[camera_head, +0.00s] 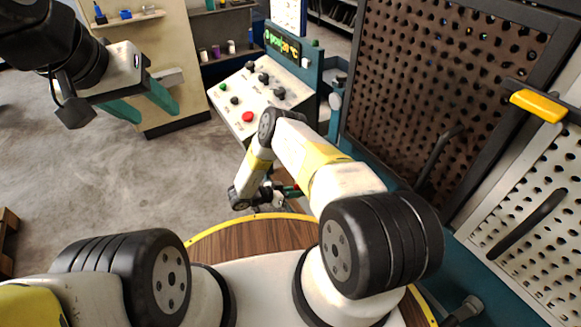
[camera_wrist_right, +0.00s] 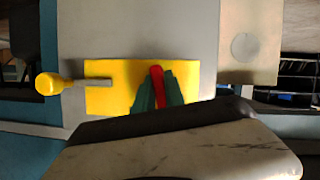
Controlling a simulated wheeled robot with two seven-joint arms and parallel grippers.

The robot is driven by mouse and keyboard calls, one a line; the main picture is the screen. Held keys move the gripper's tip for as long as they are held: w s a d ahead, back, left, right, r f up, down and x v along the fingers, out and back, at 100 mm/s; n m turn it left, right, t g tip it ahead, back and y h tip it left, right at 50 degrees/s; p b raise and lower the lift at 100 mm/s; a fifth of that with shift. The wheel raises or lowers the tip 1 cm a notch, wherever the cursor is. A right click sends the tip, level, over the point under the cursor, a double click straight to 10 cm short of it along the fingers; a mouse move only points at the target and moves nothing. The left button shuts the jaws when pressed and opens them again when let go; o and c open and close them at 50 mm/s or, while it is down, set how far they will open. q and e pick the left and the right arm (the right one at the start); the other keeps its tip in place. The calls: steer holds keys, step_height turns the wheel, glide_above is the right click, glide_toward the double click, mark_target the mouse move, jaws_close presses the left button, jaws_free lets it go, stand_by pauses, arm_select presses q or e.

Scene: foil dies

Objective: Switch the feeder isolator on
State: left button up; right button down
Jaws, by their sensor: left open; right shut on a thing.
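The feeder isolator shows in the right wrist view as a yellow plate (camera_wrist_right: 103,96) on a grey panel (camera_wrist_right: 140,30). A red handle (camera_wrist_right: 157,84) stands in front of the plate. My right gripper (camera_wrist_right: 158,92) has its green fingers closed on both sides of the red handle. In the head view my right arm hides most of this gripper, and only a little red and green shows beside the wrist. My left gripper (camera_head: 142,103) is open and empty, raised over the floor at the upper left.
A yellow knob (camera_wrist_right: 47,84) on a grey stem is left of the red handle. A control console (camera_head: 262,97) with a red button (camera_head: 247,117) and several dark knobs stands ahead. A perforated panel (camera_head: 440,90) is at the right. Open grey floor (camera_head: 90,185) lies left.

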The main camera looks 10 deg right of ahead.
steer(key=shift+m+t+y, duration=0.3)
steer(key=shift+m+t, duration=0.4)
steer(key=shift+m, duration=0.3)
steer(key=c, duration=1.4)
jaws_free()
steer(key=v, duration=0.7)
steer(key=shift+a, duration=0.35)
steer(key=shift+s+r, duration=0.15)
